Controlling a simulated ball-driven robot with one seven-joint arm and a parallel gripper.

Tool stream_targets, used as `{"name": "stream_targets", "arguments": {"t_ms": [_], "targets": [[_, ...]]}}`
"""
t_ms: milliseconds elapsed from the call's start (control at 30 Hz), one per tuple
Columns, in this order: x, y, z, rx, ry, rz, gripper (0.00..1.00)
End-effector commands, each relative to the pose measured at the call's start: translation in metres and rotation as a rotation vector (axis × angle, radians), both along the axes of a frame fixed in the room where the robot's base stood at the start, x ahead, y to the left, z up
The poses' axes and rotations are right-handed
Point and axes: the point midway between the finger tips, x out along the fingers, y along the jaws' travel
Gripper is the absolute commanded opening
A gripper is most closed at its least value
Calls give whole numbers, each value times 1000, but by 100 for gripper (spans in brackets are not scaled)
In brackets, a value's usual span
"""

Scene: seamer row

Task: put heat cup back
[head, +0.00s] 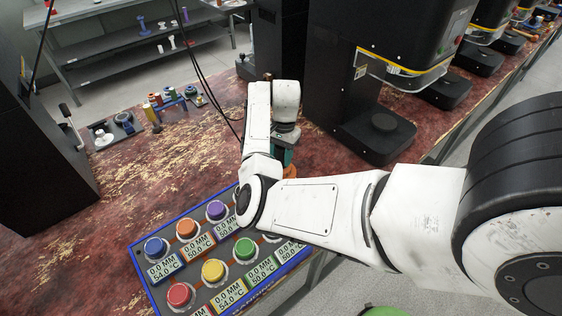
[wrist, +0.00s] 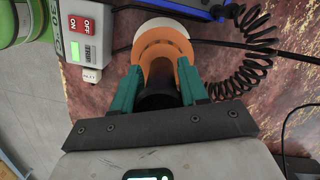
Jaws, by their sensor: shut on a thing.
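My gripper (wrist: 158,85) is shut on an orange cup-like piece with a dark body, which I take to be the heat cup (wrist: 166,48). The teal fingers press on its two sides. A pale round disc (wrist: 158,26) shows just beyond its orange rim; whether they touch I cannot tell. In the head view my gripper (head: 283,156) is low over the reddish bench, behind the blue panel, and mostly hidden by my arm. Only a sliver of orange (head: 290,171) shows there.
A blue panel (head: 139,264) with coloured knobs and readouts lies at the front. A black press (head: 375,130) stands right. In the wrist view, a switch box (wrist: 83,35) and green cylinder (wrist: 10,25) are left, a coiled black cord (wrist: 250,45) right. Small tools (head: 180,101) lie behind.

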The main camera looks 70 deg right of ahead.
Motion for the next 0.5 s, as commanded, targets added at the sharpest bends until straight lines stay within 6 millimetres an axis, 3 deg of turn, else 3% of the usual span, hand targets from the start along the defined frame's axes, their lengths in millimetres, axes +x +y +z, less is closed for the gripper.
{"name": "stream_targets", "arguments": {"t_ms": [200,500], "targets": [[-1,1,-25,2,1,-1,0],[-1,0,-28,0,0,-1,0]]}}
